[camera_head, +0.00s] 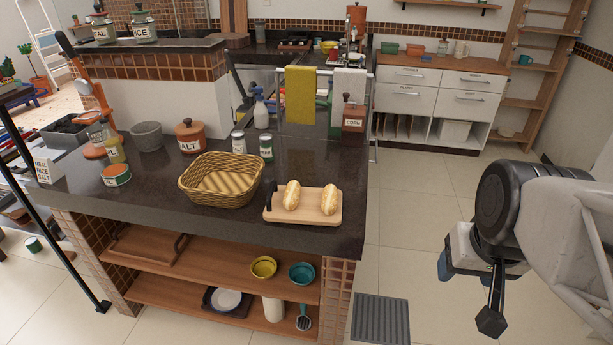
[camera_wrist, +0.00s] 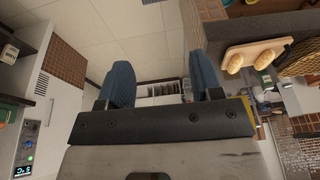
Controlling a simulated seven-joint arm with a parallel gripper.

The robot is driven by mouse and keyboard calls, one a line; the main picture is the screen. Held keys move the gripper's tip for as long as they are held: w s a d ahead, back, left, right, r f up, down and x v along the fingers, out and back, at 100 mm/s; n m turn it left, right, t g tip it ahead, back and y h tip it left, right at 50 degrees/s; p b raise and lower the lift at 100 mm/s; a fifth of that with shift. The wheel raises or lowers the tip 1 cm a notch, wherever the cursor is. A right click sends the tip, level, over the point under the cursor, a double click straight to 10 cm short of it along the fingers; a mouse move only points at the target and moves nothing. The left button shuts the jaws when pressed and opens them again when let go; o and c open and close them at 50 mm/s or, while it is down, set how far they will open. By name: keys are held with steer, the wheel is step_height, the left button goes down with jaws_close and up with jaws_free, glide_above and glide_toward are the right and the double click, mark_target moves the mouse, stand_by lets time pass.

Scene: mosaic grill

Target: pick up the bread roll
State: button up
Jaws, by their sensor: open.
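Two bread rolls, a left one (camera_head: 292,196) and a right one (camera_head: 329,200), lie apart on a wooden board (camera_head: 306,218) at the right end of the dark counter. In the wrist view the rolls (camera_wrist: 234,63) and (camera_wrist: 263,59) show at the upper right on the board (camera_wrist: 248,53). My gripper (camera_wrist: 162,80) shows its two blue fingers spread, with nothing between them. In the head view my gripper (camera_head: 480,270) is at the right, over the floor, well apart from the counter and rolls; its fingertips are partly hidden there.
A wicker basket (camera_head: 222,184) stands just left of the board. Two small shakers (camera_head: 238,142) and (camera_head: 266,147), an orange salt jar (camera_head: 190,137) and a spray bottle (camera_head: 261,110) stand behind. Open floor (camera_head: 420,230) lies between counter and arm. A dark floor mat (camera_head: 381,318) lies below.

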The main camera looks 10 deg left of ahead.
steer(key=w+a+f+n+t+y, duration=0.1)
steer(key=w+a+f+t+y, duration=0.15)
steer(key=w+a, duration=0.75)
steer(key=t+h, duration=0.1)
steer(key=t, duration=0.7)
glide_toward(291, 195)
steer(key=w, duration=0.3)
steer(key=shift+a+f+h, duration=0.35)
steer(key=shift+f, duration=0.15)
steer(key=shift+x, duration=1.25)
steer(key=shift+w+f, duration=0.1)
